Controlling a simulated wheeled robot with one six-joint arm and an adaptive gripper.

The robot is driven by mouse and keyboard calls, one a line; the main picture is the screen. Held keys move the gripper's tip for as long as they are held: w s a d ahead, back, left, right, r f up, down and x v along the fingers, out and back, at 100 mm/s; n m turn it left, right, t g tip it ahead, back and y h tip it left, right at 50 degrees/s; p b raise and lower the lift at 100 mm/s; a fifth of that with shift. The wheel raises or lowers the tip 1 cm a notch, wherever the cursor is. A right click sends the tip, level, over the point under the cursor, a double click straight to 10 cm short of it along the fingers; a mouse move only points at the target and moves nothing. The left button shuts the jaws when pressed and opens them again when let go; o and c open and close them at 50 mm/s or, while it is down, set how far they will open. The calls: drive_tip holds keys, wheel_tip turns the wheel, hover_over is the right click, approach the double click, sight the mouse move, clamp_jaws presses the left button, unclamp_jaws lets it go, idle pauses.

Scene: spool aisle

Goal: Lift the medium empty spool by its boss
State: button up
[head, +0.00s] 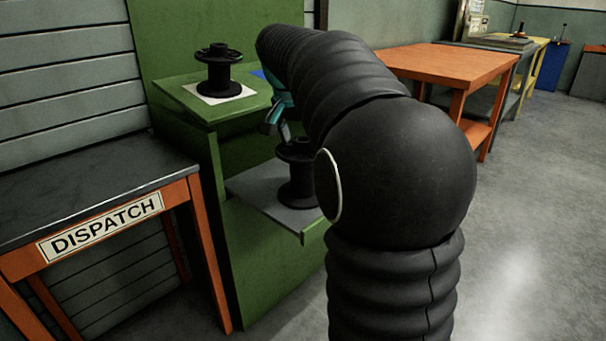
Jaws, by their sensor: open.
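A black spool (299,178) stands upright on the grey lower shelf (262,196) of the green stand, partly hidden by my arm on its right. Another black spool (218,72) stands upright on a white square (219,93) on the green upper shelf. I cannot tell from size alone which is the medium one. My gripper (277,130), teal and dark, points down above the lower spool's top, open. One finger shows clearly; the rest is hidden behind my black arm. Whether it touches the lower spool's boss cannot be seen.
A dark-topped table (75,205) with an orange frame and a DISPATCH sign (102,227) stands at the left. An orange table (440,63) stands behind my arm. A blue patch (258,74) shows on the upper shelf. The floor at the right is clear.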

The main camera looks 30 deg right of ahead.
clamp_jaws()
drive_tip(key=shift+r, duration=0.1)
idle(0.3)
